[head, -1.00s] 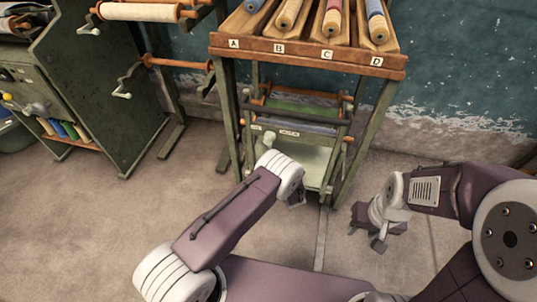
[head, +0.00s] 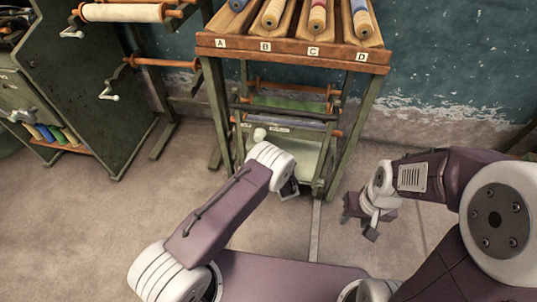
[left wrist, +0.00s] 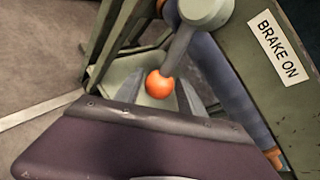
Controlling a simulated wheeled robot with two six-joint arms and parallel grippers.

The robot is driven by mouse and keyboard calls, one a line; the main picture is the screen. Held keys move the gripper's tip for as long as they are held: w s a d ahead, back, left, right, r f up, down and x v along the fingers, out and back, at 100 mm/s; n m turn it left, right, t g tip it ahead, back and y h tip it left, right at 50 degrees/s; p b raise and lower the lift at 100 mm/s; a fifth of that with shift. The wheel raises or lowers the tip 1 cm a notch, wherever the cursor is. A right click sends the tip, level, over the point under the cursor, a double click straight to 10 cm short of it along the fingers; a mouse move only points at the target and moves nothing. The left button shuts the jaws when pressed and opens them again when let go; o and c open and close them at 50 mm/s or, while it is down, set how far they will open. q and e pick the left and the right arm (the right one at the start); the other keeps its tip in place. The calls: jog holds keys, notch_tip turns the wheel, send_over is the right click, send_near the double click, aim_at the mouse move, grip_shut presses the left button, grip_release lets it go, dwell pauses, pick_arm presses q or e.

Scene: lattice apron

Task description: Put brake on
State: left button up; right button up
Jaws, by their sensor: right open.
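The brake lever is a grey rod (left wrist: 180,48) with an orange ball knob (left wrist: 159,84) at its end, hanging from a round grey-green hub (left wrist: 205,10) in the left wrist view. A "BRAKE ON" label (left wrist: 278,50) sits on the green panel to its right. My left gripper (left wrist: 160,92) is open, with a finger on either side of the knob and gaps visible. In the head view its fingers are mostly hidden behind my left wrist, low in front of the green frame (head: 352,140). My right gripper (head: 358,222) is open and empty, right of the frame.
A wooden shelf (head: 290,50) labelled A to D holds several rolls above the frame. A dark green cabinet (head: 85,85) with rollers and cranks stands at left. The blue wall (head: 440,70) is behind. Floor (head: 90,230) is clear at left.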

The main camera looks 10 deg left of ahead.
pick_arm(q)
jog(key=shift+o, duration=0.3)
jog(key=shift+r, duration=0.15)
jog(key=p+v, duration=0.3)
jog(key=v, duration=0.6)
